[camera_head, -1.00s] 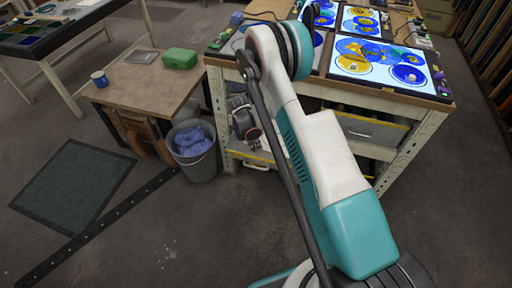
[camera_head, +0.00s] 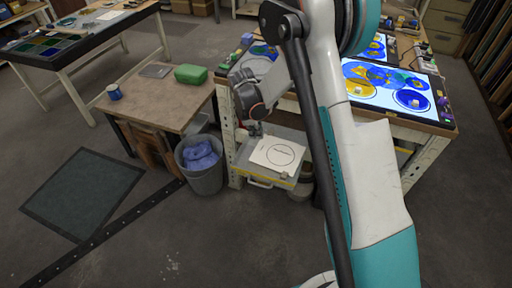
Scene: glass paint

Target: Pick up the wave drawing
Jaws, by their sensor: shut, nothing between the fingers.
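A white sheet (camera_head: 277,154) with a thin circle drawn on it lies on the lower shelf of the light-table bench. It is too small to tell whether the drawing is a wave. My gripper (camera_head: 254,130) hangs below my wrist at the sheet's upper left edge, small and partly dark against the shelf. It looks shut and holds nothing visible. I cannot tell whether it touches the sheet.
The bench (camera_head: 418,135) carries lit panels with blue and yellow glass pieces (camera_head: 385,83). My arm covers the bench's middle. A grey bin (camera_head: 201,163) with blue cloth stands to its left, beside a low wooden table (camera_head: 160,100). The floor in front is clear.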

